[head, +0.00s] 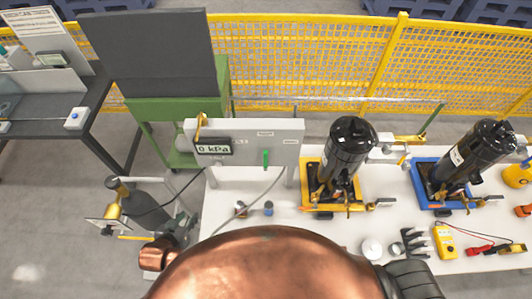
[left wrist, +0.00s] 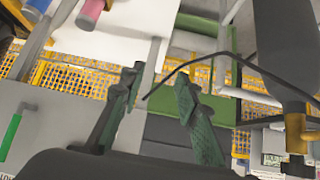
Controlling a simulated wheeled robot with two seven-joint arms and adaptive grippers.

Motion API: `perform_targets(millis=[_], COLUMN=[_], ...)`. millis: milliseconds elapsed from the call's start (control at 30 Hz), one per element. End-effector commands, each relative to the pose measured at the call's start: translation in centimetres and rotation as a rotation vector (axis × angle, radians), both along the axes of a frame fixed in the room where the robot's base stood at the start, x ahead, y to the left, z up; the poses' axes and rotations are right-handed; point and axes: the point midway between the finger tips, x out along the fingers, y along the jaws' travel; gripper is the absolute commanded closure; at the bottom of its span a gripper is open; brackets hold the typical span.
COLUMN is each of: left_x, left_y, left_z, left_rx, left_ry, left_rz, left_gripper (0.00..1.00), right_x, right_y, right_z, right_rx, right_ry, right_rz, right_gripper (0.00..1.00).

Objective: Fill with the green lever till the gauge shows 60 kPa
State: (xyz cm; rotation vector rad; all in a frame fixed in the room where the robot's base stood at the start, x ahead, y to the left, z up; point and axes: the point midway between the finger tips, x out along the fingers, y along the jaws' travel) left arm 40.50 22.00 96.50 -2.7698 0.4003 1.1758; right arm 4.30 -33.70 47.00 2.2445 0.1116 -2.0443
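The grey panel (head: 285,153) stands on the white table and carries a display (head: 212,147) reading 0 kPa. The green lever (head: 266,158) hangs downward on the panel front. In the left wrist view the green lever (left wrist: 10,136) shows at the left edge, beside the fingers and apart from them. My left gripper (head: 182,222) is low at the left of the table, left of and nearer than the panel. In the left wrist view its two fingers (left wrist: 160,78) stand apart with nothing between them. My right gripper does not show.
Two black compressors stand on a yellow base (head: 310,190) and a blue base (head: 425,190) to the right. A dark cylinder with a brass valve (head: 112,208) stands left of my left gripper. A hose (head: 262,194) runs below the panel. A yellow multimeter (head: 445,243) lies front right.

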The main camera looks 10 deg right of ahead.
Motion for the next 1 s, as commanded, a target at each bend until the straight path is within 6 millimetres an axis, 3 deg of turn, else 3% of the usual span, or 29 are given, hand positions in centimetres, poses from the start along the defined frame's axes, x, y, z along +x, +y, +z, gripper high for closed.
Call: perform_targets(millis=[100,200,300,400,500,667,1000], left_x=[4.0,6.4,7.6,7.6,7.2,7.2,10.7], left_y=[-6.5,-12.5,-18.4,-22.9,-25.5,-27.4,-30.9], left_z=[3.4,6.3,9.3,11.9,13.5,14.6,14.8], left_rx=[-0.076,-0.153,-0.239,-0.319,-0.373,-0.410,-0.412], left_ry=[-0.170,-0.319,-0.465,-0.581,-0.653,-0.698,-0.701], left_rz=[-0.119,-0.223,-0.324,-0.401,-0.449,-0.476,-0.476], left_gripper=[0.70,0.70,0.70,0.70,0.70,0.70,0.70], right_x=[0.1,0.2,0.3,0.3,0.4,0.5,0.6], right_y=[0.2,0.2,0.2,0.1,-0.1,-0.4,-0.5], right_z=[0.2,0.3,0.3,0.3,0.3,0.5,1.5], right_rx=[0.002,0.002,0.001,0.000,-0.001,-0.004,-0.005], right_ry=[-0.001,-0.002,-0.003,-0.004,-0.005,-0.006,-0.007], right_rz=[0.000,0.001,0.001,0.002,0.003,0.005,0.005], right_gripper=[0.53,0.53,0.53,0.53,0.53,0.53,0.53])
